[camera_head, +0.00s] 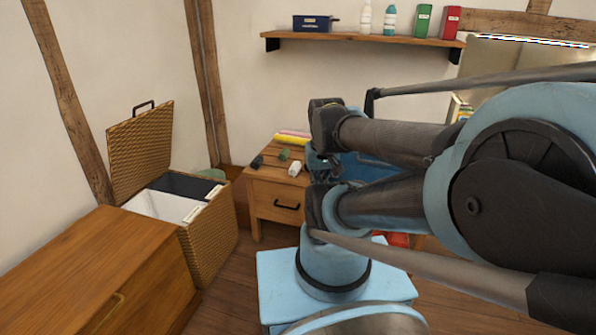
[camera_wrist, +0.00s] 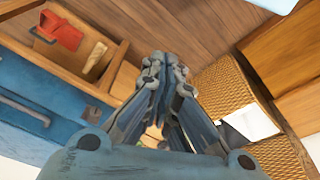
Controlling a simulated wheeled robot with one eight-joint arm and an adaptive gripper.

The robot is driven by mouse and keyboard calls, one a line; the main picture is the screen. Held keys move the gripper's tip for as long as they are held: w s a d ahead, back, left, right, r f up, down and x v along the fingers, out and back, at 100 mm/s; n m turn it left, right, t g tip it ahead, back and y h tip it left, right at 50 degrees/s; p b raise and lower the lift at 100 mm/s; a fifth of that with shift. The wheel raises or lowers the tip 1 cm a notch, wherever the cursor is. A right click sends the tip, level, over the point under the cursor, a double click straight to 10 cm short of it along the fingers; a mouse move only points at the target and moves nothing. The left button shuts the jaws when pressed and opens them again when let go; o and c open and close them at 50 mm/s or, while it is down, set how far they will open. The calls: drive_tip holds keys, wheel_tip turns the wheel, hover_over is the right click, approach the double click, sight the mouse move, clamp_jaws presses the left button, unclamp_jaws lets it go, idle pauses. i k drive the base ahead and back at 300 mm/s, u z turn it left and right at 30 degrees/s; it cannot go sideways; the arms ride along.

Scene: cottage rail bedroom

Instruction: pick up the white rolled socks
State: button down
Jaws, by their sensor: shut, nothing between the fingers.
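A small white bundle (camera_head: 294,168), which looks like the white rolled socks, lies on the front right of the wooden nightstand top (camera_head: 262,172) in the head view. I cannot make out the socks in the wrist view. My gripper (camera_wrist: 166,62) is shut and empty in the wrist view, with its fingers together and pointing towards the wooden floor. In the head view my arm covers the area right of the nightstand, and my gripper cannot be made out clearly there.
A dark item (camera_head: 257,161), a green item (camera_head: 284,154) and a yellow-and-pink stack (camera_head: 292,138) share the nightstand. An open wicker hamper (camera_head: 208,240) stands left of it. A wooden chest (camera_head: 95,265) is nearer. A wall shelf (camera_head: 360,38) holds bottles and boxes.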

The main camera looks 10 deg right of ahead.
sight(294, 169)
drive_tip(key=u, duration=0.05)
drive_tip(key=k, duration=1.05)
drive_tip(key=z, duration=0.65)
drive_tip(key=i, duration=1.4)
drive_tip(key=u, duration=0.35)
